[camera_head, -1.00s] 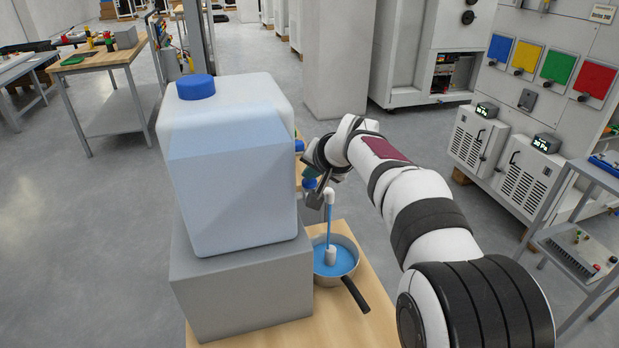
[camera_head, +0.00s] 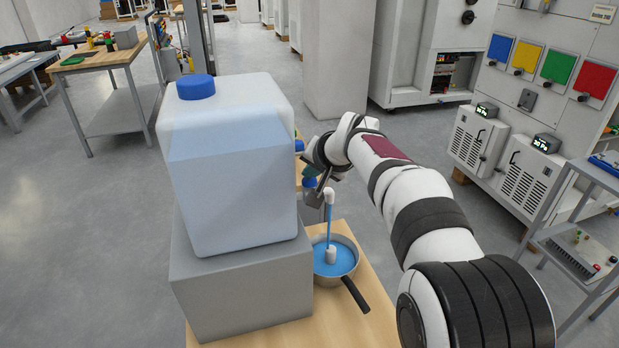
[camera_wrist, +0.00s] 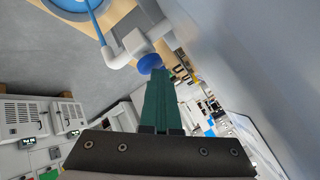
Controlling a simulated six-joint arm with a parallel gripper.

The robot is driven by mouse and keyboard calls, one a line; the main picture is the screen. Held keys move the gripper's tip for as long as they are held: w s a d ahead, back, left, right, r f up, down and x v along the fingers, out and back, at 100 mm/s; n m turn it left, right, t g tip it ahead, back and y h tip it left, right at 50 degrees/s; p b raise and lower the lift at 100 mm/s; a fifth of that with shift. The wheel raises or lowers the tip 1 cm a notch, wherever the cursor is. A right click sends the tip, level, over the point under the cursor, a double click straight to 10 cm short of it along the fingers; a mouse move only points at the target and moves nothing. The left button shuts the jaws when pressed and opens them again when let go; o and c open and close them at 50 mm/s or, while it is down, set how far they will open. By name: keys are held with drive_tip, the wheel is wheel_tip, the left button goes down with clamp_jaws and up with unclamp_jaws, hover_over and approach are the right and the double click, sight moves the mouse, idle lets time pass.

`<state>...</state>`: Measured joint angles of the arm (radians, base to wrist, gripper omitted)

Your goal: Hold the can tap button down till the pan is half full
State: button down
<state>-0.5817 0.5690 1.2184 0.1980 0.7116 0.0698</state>
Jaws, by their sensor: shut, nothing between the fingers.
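The can (camera_head: 235,170) is a large translucent white container with a blue cap, holding bluish water. Its white tap (camera_wrist: 125,47) has a blue button (camera_wrist: 150,63), also visible in the head view (camera_head: 309,182). My gripper (camera_wrist: 161,76) is shut and empty, its green fingertips at the button and seemingly against it; the exact contact is hard to see. A blue stream (camera_head: 330,225) runs from the spout down into the pan (camera_head: 318,279). The pan holds blue water, with a small white cylinder-like shape standing where the stream lands. The exact water depth is hard to judge.
The can stands on a grey block (camera_head: 240,300) on a wooden table (camera_head: 345,325). The pan's black handle (camera_head: 354,295) points toward the front right. Cabinets and a cart (camera_head: 580,250) stand farther off at right, with open floor between.

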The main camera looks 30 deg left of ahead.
drive_tip(key=shift+r, duration=0.8)
drive_tip(key=shift+r, duration=0.1)
drive_tip(key=shift+r, duration=2.45)
drive_tip(key=m+h, duration=0.1)
drive_tip(key=h, duration=0.1)
approach(311, 183)
drive_tip(key=w+d, duration=0.1)
drive_tip(key=d, duration=0.5)
drive_tip(key=s+d+f+m+g+h, duration=0.2)
drive_tip(key=s+d+f+m, duration=0.1)
drive_tip(key=s+d, duration=0.85)
drive_tip(key=s+d+f+m+g, duration=0.1)
drive_tip(key=s+d+f, duration=0.2)
drive_tip(key=s, duration=0.4)
drive_tip(key=s+d+f+m+g+h, duration=0.1)
drive_tip(key=s+d+f, duration=0.3)
drive_tip(key=s, duration=0.3)
drive_tip(key=s+d+f+g, duration=0.2)
drive_tip(key=s+d+f, duration=0.2)
drive_tip(key=s+d, duration=0.2)
drive_tip(key=shift+s+m, duration=0.4)
drive_tip(key=shift+s, duration=0.25)
